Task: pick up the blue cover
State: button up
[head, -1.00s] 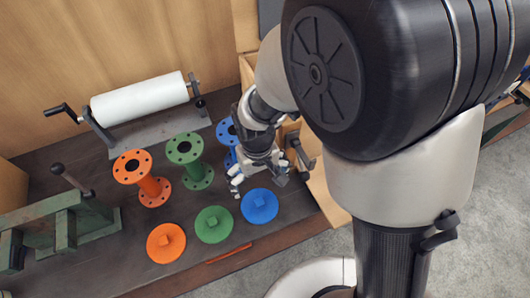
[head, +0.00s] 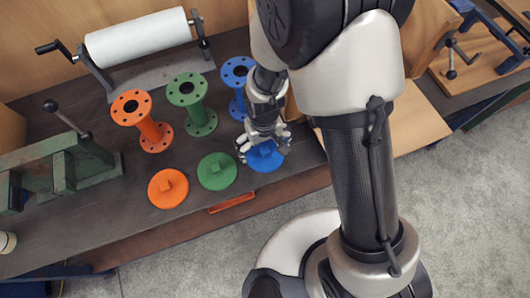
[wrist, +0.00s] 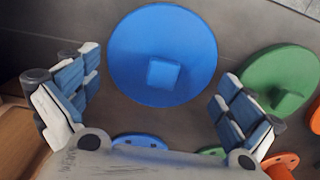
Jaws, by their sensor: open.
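The blue cover (head: 264,157) is a round disc with a square knob on top, lying flat on the dark bench. It also shows in the wrist view (wrist: 190,45), whole and ahead of my fingers. My gripper (head: 263,146) is over the cover in the head view and hides part of it. In the wrist view my gripper (wrist: 160,105) has its two fingers spread wide, one to the left and one to the right of the cover's near side, with nothing between them. I cannot tell how high above the cover the fingertips are.
The green cover (head: 217,171) and orange cover (head: 168,188) lie to the left. Behind stand the orange (head: 147,121), green (head: 195,104) and blue (head: 238,75) flanged pipes. A white roll (head: 138,37) stands at the back, a green vise (head: 65,165) at left.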

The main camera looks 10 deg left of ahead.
jog(key=shift+c, duration=0.6)
jog(key=c, duration=0.8)
jog(key=shift+s, duration=0.1)
jog(key=c, duration=0.4)
jog(key=shift+d, duration=0.1)
